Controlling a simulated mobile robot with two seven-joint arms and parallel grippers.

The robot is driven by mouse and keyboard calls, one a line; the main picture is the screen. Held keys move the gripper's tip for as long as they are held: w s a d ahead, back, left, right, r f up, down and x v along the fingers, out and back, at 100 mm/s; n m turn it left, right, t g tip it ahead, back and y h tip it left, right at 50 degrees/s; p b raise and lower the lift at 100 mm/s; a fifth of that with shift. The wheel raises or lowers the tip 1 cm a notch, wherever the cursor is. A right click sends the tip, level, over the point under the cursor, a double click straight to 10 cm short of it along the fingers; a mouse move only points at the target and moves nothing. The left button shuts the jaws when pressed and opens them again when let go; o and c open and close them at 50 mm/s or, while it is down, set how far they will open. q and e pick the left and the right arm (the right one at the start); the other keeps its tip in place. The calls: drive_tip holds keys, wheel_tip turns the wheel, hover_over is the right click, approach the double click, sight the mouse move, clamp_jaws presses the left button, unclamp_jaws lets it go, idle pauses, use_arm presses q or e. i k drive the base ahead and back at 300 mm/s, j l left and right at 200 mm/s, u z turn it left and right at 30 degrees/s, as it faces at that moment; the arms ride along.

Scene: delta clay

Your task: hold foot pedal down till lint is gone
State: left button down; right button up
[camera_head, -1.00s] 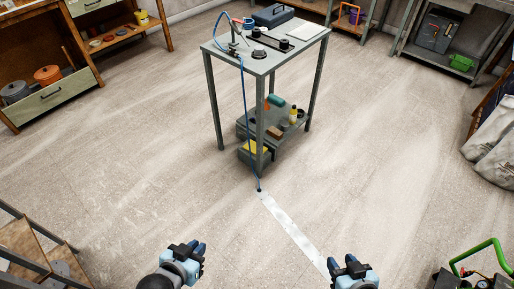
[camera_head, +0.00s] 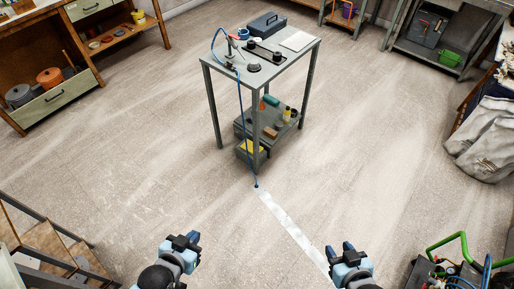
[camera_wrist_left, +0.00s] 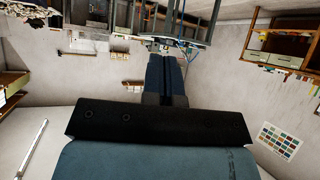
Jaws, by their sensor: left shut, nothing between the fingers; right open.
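A grey metal table (camera_head: 211,92) stands ahead of me. A blue hose (camera_head: 240,115) runs from its top down to a small dark piece (camera_head: 256,186) on the floor by the near leg. I cannot tell whether that piece is the foot pedal. No lint can be made out. My left gripper (camera_head: 195,238) is shut and empty in the lower middle; its blue fingers lie together in the left wrist view (camera_wrist_left: 165,75). My right gripper (camera_head: 348,247) is open and empty to its right. Both are well short of the table.
A pale strip (camera_head: 292,225) runs along the floor from the table leg towards my right gripper. A green-handled cart (camera_head: 462,243) is at lower right, a wooden rack (camera_head: 45,238) at lower left. Grey sacks (camera_head: 485,135) stand at right. The floor between is clear.

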sight(250, 143)
drive_tip(key=i+z, duration=0.1)
drive_tip(key=i, duration=0.35)
drive_tip(key=i+j+z, duration=0.1)
drive_tip(key=i, duration=0.35)
drive_tip(key=i+j+z, duration=0.1)
drive_tip(key=i, duration=0.35)
drive_tip(key=i+j+z, duration=0.1)
drive_tip(key=i, duration=0.35)
drive_tip(key=j, duration=0.1)
